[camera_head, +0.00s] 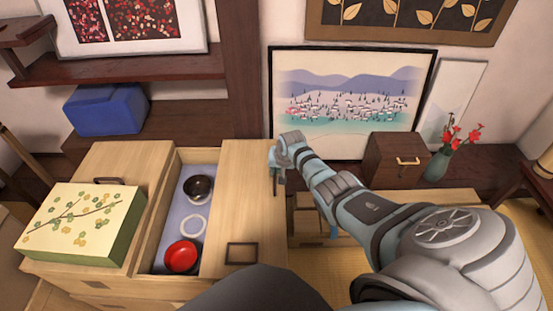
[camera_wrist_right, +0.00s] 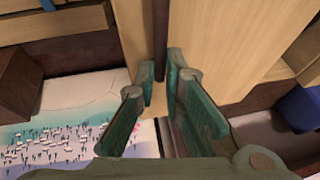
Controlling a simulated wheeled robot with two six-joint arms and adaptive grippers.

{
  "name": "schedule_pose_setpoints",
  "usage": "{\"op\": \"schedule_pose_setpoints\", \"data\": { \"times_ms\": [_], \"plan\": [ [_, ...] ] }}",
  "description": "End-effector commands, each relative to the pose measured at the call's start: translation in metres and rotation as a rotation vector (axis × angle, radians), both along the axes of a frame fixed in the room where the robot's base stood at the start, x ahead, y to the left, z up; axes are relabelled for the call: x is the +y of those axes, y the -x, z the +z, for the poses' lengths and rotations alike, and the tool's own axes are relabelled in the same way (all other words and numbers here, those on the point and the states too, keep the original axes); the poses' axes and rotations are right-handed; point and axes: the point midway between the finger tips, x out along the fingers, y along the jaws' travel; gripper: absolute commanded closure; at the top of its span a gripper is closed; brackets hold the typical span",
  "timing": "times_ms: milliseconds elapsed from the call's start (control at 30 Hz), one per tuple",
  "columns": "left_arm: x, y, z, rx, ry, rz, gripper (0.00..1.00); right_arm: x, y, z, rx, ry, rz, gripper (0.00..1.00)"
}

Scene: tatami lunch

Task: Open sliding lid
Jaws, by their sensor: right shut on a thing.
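The sliding lid (camera_head: 246,185) is a pale wood panel with a dark square pull (camera_head: 241,253) near its front. It covers the right part of the wooden chest (camera_head: 125,160), and a lavender-lined compartment (camera_head: 197,213) is exposed to its left. My right gripper (camera_head: 279,165) is at the lid's right edge, towards the back. My left gripper is not in view.
A floral box (camera_head: 80,222) sits on the chest's left side. A small dark cabinet (camera_head: 397,158) and red flowers (camera_head: 451,135) stand behind my right arm.

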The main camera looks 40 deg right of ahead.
Motion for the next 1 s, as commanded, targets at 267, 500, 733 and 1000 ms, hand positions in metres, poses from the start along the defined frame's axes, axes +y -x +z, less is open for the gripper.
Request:
{"op": "schedule_pose_setpoints", "data": {
  "times_ms": [267, 500, 733, 1000],
  "plan": [
    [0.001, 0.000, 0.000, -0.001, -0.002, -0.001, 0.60, -0.001, 0.001, 0.000, 0.000, 0.000, -0.002, 0.73],
    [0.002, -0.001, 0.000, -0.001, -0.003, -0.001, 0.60, -0.001, 0.001, 0.000, 0.000, 0.000, -0.002, 0.70],
    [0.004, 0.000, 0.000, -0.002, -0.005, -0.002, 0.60, -0.001, 0.004, 0.009, -0.003, 0.000, -0.003, 0.70],
    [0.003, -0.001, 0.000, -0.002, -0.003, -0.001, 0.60, 0.004, 0.029, 0.062, -0.003, 0.004, -0.001, 0.70]
  ]
}}
